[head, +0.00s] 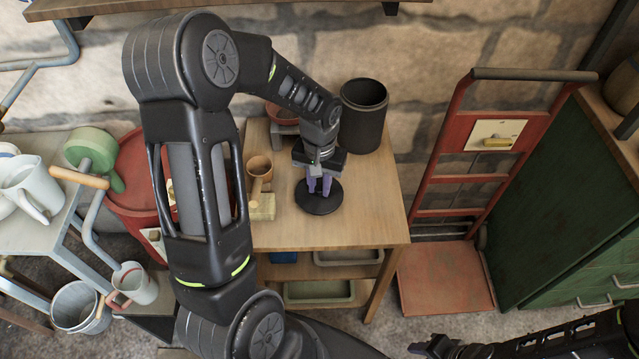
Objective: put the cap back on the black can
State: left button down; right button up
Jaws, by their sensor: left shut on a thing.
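The black can (363,118) stands upright at the back right of the wooden table, its top open and dark inside. The cap (318,205) is a flat black disc in front of the can and a little to its left. My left gripper (320,185) points down over the cap, its purple fingers shut on it at the middle. I cannot tell whether the cap rests on the table or hangs just above it. My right gripper (437,346) shows only in part at the bottom edge, away from the table; its fingers are unclear.
A reddish bowl (277,113) is behind, partly hidden by my arm. The table's front right is clear. A red hand truck (447,150) stands to the right.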

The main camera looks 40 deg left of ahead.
aim_at(320, 188)
pick_arm(q)
jog(key=shift+f, duration=0.2)
jog(key=c, duration=1.3)
grip_release()
jog(key=shift+o, duration=0.2)
jog(key=shift+r, duration=0.1)
notch_tip(320, 188, up, 12)
jog(key=shift+r, duration=0.15)
jog(key=shift+o, duration=0.5)
